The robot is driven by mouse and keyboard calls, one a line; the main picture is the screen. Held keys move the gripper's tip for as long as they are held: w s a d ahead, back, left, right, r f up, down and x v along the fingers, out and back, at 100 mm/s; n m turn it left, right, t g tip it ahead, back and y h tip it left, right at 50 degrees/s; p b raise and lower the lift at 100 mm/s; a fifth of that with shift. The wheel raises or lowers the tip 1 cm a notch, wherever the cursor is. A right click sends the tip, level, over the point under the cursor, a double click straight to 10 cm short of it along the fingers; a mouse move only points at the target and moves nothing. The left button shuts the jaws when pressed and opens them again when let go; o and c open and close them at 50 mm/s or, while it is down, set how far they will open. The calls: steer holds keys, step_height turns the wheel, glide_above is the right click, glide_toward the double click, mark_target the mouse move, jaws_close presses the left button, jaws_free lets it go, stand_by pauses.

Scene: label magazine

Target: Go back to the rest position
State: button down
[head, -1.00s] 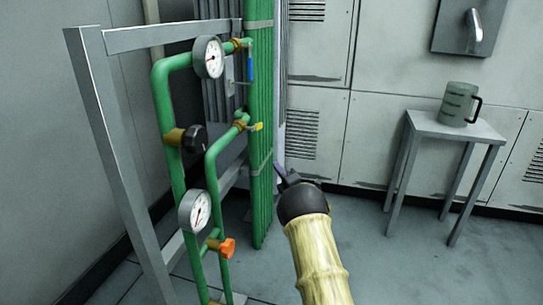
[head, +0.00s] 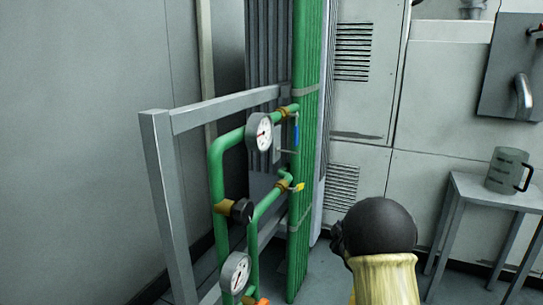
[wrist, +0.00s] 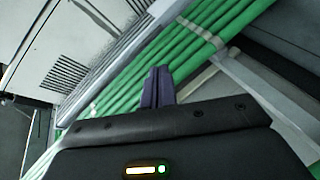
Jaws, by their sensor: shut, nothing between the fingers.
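My gripper shows in the wrist view (wrist: 157,86) as two dark purple fingers pressed together, with nothing between them. Behind the fingers in that view runs a bundle of green pipes (wrist: 190,50), with a visible gap I cannot measure. In the head view my arm is at the lower right, with a black rounded joint and a pale yellow sleeve. The fingers are hidden there behind the black joint.
A grey metal frame (head: 165,190) carries green piping with gauges (head: 259,132), a black knob (head: 241,211) and valves, left of my arm. A small grey table (head: 470,190) with a mug (head: 507,170) stands at the right. Wall cabinets (head: 360,100) stand behind.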

steer(key=s+a+r+m+g+p, duration=0.2)
steer(key=s+m+g+p, duration=0.2)
steer(key=s, duration=0.9)
steer(key=s+a+r+m+g+p, duration=0.3)
steer(key=s+m+g, duration=0.1)
steer(key=s, duration=0.8)
steer(key=s+a+r+m+g+p, duration=0.2)
steer(key=s+m+g+p, duration=0.2)
steer(key=s, duration=0.9)
step_height(320, 180, up, 38)
steer(key=p, duration=3.7)
steer(key=shift+f+g+y, duration=0.25)
steer(key=shift+g+y, duration=0.05)
steer(key=shift+s+a, duration=0.1)
steer(key=shift+a, duration=0.1)
